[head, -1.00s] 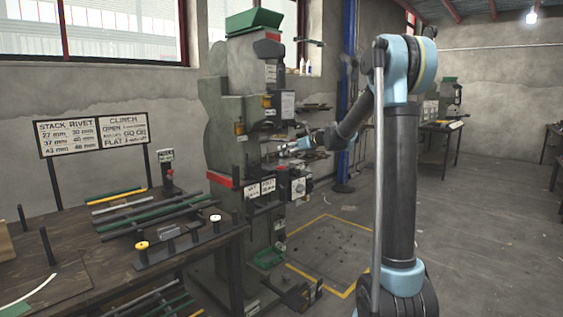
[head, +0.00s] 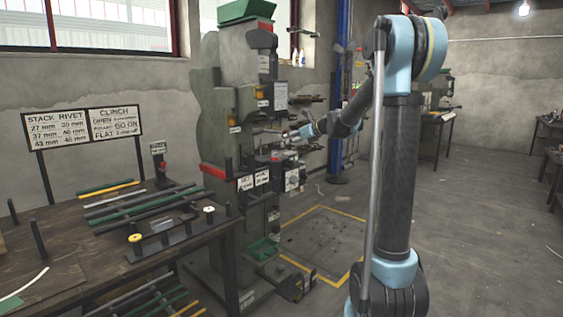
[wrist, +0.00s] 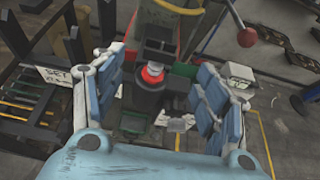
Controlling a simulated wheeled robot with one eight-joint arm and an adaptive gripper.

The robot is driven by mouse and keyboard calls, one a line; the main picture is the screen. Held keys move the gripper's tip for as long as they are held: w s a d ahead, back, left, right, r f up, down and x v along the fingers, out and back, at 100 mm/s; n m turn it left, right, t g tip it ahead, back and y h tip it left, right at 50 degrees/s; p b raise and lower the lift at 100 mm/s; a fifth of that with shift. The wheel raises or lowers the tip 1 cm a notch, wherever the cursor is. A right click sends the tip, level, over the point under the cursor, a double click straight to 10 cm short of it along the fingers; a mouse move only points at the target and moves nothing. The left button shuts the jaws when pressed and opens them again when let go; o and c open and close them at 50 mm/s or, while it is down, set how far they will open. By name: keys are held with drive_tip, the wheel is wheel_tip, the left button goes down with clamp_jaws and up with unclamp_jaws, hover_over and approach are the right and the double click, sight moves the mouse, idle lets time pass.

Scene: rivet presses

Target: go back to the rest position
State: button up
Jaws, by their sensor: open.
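My gripper (wrist: 160,105) is open in the wrist view, its two blue-padded fingers spread left and right with nothing seen between the pads. Beyond and between the fingers is the tooling of a rivet press, with a glowing red ring (wrist: 152,73) on a dark cylinder. In the head view the tall grey-green rivet press (head: 221,110) stands left of my arm, and my gripper (head: 287,137) is small beside the front of it. Whether the fingers touch the press cannot be told.
A workbench (head: 90,262) with racks of bars and pegs stands at the left. A sign board (head: 84,126) rises behind it. A yellow-outlined floor area (head: 325,240) lies before the press. A red-knobbed lever (wrist: 247,38) is near my right finger. Open floor lies at the right.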

drive_tip(key=s+d+f+n+g+h, duration=0.2)
drive_tip(key=s+d+f+n, duration=0.5)
drive_tip(key=s, duration=0.9)
drive_tip(key=s+d+f+n+g+h, duration=0.2)
drive_tip(key=s+d+f+n+h, duration=0.3)
drive_tip(key=s, duration=1.2)
drive_tip(key=s+d+f+n+g+h, duration=0.2)
drive_tip(key=s+d+f+n, duration=0.9)
drive_tip(key=s, duration=0.6)
wheel_tip(320, 180, down, 2)
drive_tip(key=n+h, duration=0.1)
drive_tip(key=n, duration=0.1)
drive_tip(key=shift+s+d+f+n+h, duration=0.15)
drive_tip(key=shift+s+d+n+h, duration=0.05)
drive_tip(key=shift+d+n+h, duration=0.1)
drive_tip(key=shift+w+f, duration=0.2)
drive_tip(key=shift+w, duration=0.3)
